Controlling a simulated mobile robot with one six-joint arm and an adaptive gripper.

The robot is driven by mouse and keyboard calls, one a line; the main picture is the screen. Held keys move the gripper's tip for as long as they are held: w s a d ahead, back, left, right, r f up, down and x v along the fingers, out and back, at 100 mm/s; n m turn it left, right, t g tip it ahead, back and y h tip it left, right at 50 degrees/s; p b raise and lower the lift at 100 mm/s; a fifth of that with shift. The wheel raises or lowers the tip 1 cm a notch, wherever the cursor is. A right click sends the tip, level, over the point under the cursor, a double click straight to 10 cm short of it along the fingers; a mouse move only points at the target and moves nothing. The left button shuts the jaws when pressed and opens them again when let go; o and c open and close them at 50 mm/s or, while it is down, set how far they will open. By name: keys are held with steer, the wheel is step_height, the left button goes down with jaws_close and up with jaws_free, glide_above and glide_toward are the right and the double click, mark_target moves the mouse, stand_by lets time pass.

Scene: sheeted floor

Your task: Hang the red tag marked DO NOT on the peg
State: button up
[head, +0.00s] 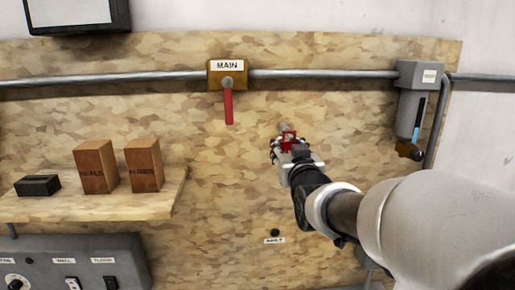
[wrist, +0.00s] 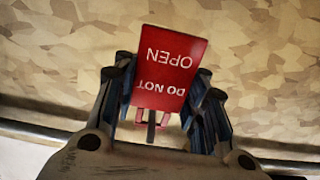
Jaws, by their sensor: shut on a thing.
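The red tag (wrist: 170,65) is in my gripper (wrist: 165,80), between the two dark fingers. Its white lettering reads DO NOT OPEN and appears upside down in the wrist view. In the head view the tag (head: 289,138) is a small red patch at the tip of my gripper (head: 287,144), which is raised in front of the wooden board. A small grey stub (head: 283,128), possibly the peg, shows just beyond the gripper; most of it is hidden. I cannot tell whether the tag touches it.
A MAIN valve (head: 228,75) with a red lever (head: 228,106) is on the grey pipe (head: 325,74), up and left of my gripper. A grey filter unit (head: 415,95) is at right. A shelf (head: 90,205) with boxes is at left. A dark knob (head: 275,232) is below.

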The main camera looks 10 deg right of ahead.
steer(key=o, duration=1.4)
steer(key=shift+o, duration=0.2)
steer(key=s, duration=1.2)
steer(key=s+f+g+b, duration=0.4)
steer(key=s+f+b, duration=0.2)
steer(key=f, duration=0.7)
steer(key=s+f+g+b, duration=0.5)
steer(key=s+f+b, duration=0.2)
steer(key=s+f, duration=0.4)
steer(key=s+f+g+b, duration=0.4)
steer(key=s+f+b, duration=0.3)
steer(key=f, duration=0.9)
steer(key=shift+s, duration=1.25)
steer(key=shift+f, duration=0.1)
